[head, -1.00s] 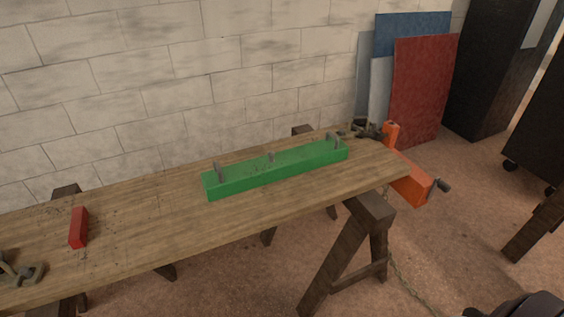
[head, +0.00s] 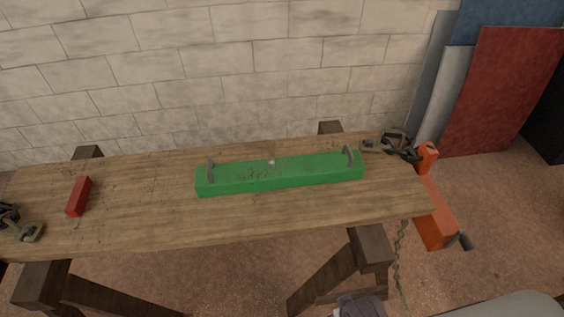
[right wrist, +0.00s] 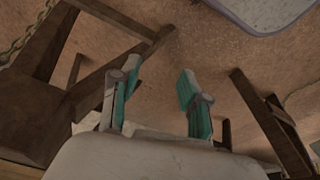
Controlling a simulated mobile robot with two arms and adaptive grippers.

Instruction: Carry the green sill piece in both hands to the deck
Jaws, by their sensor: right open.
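The green sill piece (head: 280,178) lies on the wooden bench top (head: 150,230), right of the middle in the head view. It is a long bar with a grey upright handle near its left end (head: 211,170) and another near its right end (head: 348,156). A small grey part stands at its back middle. My right gripper (right wrist: 152,88) shows in the right wrist view with its two fingers apart and nothing between them. Floor and wooden trestle legs are behind it. My left gripper is in no view. I cannot make out a deck.
A red block (head: 78,196) lies at the bench's left. Metal clamps sit at the left edge (head: 20,225) and back right corner (head: 392,146). Red and blue panels lean on the wall. Bare bench surrounds the sill piece.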

